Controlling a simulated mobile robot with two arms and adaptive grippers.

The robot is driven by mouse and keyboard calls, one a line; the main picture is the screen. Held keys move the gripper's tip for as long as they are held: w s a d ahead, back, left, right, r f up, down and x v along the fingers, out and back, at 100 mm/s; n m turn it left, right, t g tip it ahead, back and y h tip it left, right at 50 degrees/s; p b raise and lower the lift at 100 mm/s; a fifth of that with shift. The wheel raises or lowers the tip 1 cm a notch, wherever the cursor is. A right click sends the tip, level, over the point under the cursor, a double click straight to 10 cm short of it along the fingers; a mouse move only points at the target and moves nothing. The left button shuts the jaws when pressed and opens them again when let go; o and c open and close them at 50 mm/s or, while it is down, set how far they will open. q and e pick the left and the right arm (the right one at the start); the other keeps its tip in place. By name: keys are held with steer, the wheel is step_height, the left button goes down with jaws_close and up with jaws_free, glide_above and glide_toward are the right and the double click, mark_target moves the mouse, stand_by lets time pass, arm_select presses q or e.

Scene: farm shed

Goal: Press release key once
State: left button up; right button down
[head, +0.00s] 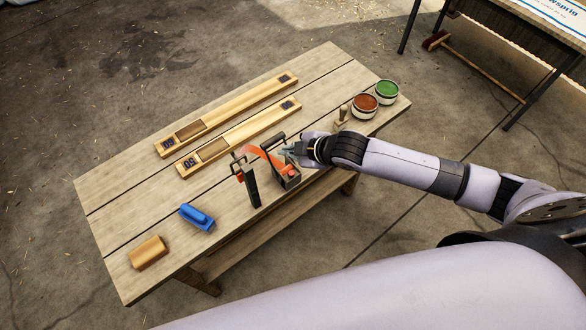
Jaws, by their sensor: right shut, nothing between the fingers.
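I cannot make out which part is the release key. My right gripper (287,149) is shut and empty, with its fingertips at the upper right of the device, close to the orange arm. I cannot tell if they touch it. My left gripper is not in view.
The wooden table (120,215) also holds two long wooden boards (250,97) with number labels, a blue block (197,217), a tan block (148,252), a red pot (365,104), a green pot (387,90) and a small wooden-handled tool (342,114). The table's left part has bare room.

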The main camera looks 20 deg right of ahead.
steer(key=b, duration=0.8)
glide_above(290, 175)
step_height(290, 175, down, 7)
steer(key=shift+d+r, duration=0.1)
steer(key=shift+f, duration=1.05)
steer(key=shift+f, duration=0.1)
steer(key=shift+f, duration=0.3)
